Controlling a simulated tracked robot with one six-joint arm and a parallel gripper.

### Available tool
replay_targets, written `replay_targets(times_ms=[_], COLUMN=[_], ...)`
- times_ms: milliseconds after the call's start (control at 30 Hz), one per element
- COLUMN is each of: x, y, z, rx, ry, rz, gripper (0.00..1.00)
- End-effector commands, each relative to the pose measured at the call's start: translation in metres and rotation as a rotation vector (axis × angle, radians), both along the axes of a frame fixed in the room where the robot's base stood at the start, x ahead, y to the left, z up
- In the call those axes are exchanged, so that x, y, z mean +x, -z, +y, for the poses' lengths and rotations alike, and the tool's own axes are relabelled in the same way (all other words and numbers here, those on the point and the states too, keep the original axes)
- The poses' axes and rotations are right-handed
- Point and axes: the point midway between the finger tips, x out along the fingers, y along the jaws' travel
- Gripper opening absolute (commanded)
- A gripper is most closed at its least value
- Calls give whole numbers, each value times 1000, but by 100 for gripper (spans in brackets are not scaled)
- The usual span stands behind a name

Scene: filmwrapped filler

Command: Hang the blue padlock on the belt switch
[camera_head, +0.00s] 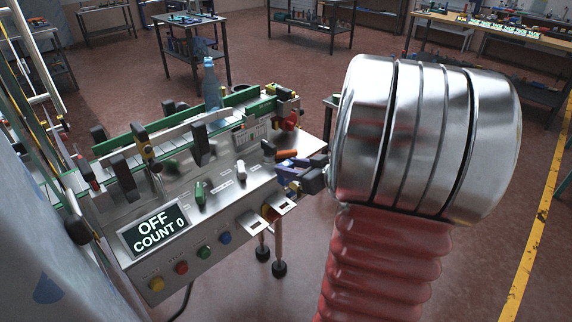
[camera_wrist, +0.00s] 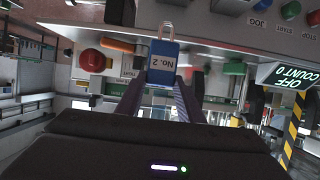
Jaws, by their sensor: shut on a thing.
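The blue padlock (camera_wrist: 162,68) is labelled "No. 2" and is held between the fingers of my gripper (camera_wrist: 161,88) in the wrist view. Its silver shackle points away from my gripper and shows free of anything. In the head view my gripper (camera_head: 296,176) is beside the right end of the machine's sloping panel, with the padlock small and partly hidden there. A red and yellow switch (camera_head: 268,212), seemingly the belt switch, sits below and left of my gripper, between pale slotted plates. The padlock appears apart from it.
The panel has an "OFF COUNT 0" display (camera_head: 158,230), coloured push buttons and a green knob (camera_head: 200,192). An orange handle and a red knob (camera_wrist: 92,60) are near my gripper.

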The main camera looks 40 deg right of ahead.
Motion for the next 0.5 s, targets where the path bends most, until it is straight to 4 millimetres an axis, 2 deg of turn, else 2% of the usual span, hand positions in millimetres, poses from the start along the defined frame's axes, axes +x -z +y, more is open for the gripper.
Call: replay_targets(times_ms=[333,500], x=[3,3], y=[0,6], z=[6,6], rx=[-2,-1], ry=[-15,-16], rz=[1,1], gripper=[4,4])
